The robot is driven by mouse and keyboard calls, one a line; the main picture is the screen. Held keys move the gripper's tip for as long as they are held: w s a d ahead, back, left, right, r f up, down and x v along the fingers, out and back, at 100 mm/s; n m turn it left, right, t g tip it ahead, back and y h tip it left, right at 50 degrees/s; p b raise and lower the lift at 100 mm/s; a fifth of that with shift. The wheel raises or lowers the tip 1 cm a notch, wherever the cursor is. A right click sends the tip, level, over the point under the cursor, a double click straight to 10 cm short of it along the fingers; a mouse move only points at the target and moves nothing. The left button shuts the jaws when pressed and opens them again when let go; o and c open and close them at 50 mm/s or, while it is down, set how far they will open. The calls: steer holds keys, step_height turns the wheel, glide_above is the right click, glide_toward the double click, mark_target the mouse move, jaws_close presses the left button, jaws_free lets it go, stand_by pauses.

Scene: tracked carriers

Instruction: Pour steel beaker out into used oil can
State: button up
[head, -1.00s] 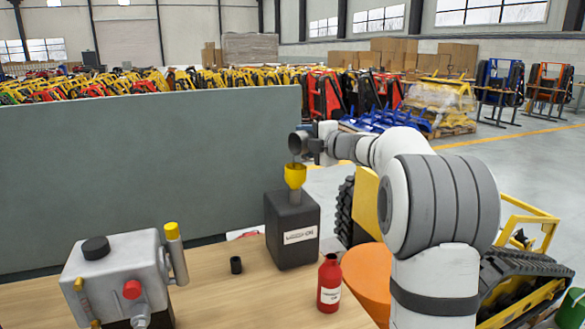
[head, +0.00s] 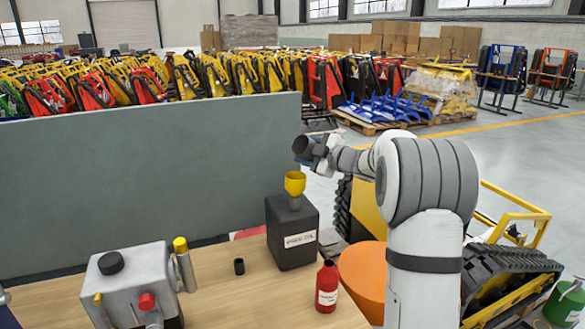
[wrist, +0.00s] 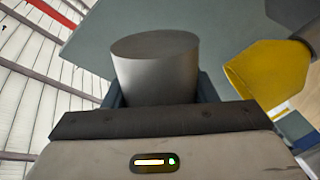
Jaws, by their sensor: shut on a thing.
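The steel beaker (head: 303,147) is in my gripper (head: 319,151), above the yellow funnel (head: 295,183) and apart from it. The beaker is tilted, its dark mouth towards the upper left in the head view. My gripper is shut around its side. The used oil can (head: 291,232) is a dark, boxy can with a white label, upright on the bench, with the funnel in its top. In the wrist view the beaker's grey wall (wrist: 157,78) fills the middle and the funnel (wrist: 262,70) shows at right. The beaker's inside is not clear to see.
On the wooden bench (head: 225,285) stand a small black cup (head: 239,266), a red bottle (head: 327,287) and a grey metal unit (head: 135,285) with coloured caps. A grey-green panel (head: 140,180) rises behind. An orange round thing (head: 363,280) stands right of the bench.

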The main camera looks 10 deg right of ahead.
steer(key=r+m+p, duration=0.1)
steer(key=p, duration=0.2)
steer(key=shift+m, duration=0.3)
steer(key=shift+d+f+m+y+p, duration=0.1)
steer(key=shift+f+m+y+p, duration=0.25)
steer(key=shift+m+p, duration=0.55)
steer(key=w+d+f+m+p, duration=0.1)
steer(key=m+p, duration=0.1)
steer(key=p, duration=0.1)
steer(key=shift+d+f, duration=0.1)
steer(key=shift+d, duration=0.1)
step_height(320, 180, down, 7)
steer(key=w+d+m+p, duration=0.1)
steer(key=d+m, duration=0.1)
steer(key=m, duration=0.2)
steer(key=shift+r+m+t+y, duration=0.2)
steer(key=shift+m+t+y, duration=0.1)
steer(key=shift+m+y, duration=0.1)
